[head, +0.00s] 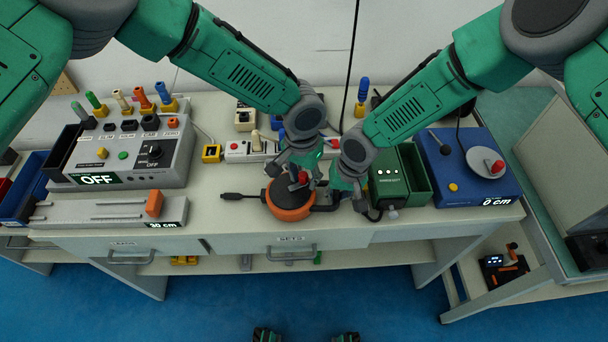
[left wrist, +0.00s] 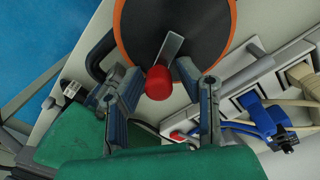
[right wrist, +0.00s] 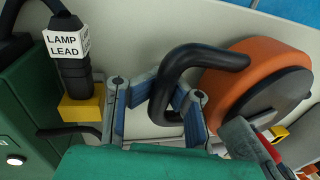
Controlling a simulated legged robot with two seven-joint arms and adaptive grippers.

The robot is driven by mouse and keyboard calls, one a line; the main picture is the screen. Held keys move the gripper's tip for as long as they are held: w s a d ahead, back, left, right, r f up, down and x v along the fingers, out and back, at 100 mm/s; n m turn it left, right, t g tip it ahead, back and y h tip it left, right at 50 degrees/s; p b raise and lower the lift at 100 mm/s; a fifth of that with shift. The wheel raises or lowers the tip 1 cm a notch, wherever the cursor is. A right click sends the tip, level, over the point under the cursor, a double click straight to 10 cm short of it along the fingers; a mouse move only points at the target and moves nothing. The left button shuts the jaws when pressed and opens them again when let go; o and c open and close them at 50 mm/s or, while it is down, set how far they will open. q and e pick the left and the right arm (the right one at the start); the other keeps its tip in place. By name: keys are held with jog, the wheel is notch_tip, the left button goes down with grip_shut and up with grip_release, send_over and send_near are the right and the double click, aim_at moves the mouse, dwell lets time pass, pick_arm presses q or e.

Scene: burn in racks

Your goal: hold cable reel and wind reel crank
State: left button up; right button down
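The cable reel (head: 290,205), an orange ring with a dark disc, lies on the bench. Its crank ends in a red knob (left wrist: 158,83) on a grey arm (left wrist: 172,47). My left gripper (head: 302,172) is above the reel. In the left wrist view its fingers (left wrist: 168,88) stand apart on both sides of the knob, with gaps visible. The reel's black handle (right wrist: 165,90) sticks out at its right side. My right gripper (head: 347,192) is at this handle. In the right wrist view its fingers (right wrist: 158,100) are apart, with the handle bar between them.
A lamp lead plug (right wrist: 70,60) in a yellow socket stands close to the right gripper. A green box (head: 388,180) and a blue box (head: 465,165) stand to the right. A power strip (head: 250,149) lies behind the reel. A slider panel (head: 105,211) is at the left.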

aim_at(290, 203)
pick_arm(q)
grip_shut()
jog(key=shift+m, duration=0.3)
jog(key=m, duration=0.1)
jog(key=s+m, duration=0.1)
jog(key=m, duration=0.1)
jog(key=s+m, duration=0.1)
jog(key=m, duration=0.1)
jog(key=shift+d, duration=0.2)
jog(key=m, duration=0.2)
jog(key=s+m, duration=0.1)
jog(key=m, duration=0.2)
jog(key=shift+s+a+m+t, duration=0.25)
jog(key=shift+s+m+t, duration=0.05)
jog(key=shift+m, duration=0.1)
jog(key=m, duration=0.2)
jog(key=s+a+m, duration=0.1)
jog(key=m, duration=0.2)
jog(key=shift+s+a+f+m, duration=0.15)
jog(key=shift+m, duration=0.15)
pick_arm(e)
jog(key=shift+d, duration=0.1)
pick_arm(q)
jog(key=m, duration=0.1)
jog(key=a+m, duration=0.1)
jog(key=m, duration=0.2)
jog(key=shift+s+a+m+t, duration=0.2)
jog(key=shift+s+m+t, duration=0.05)
jog(key=shift+m+t, duration=0.05)
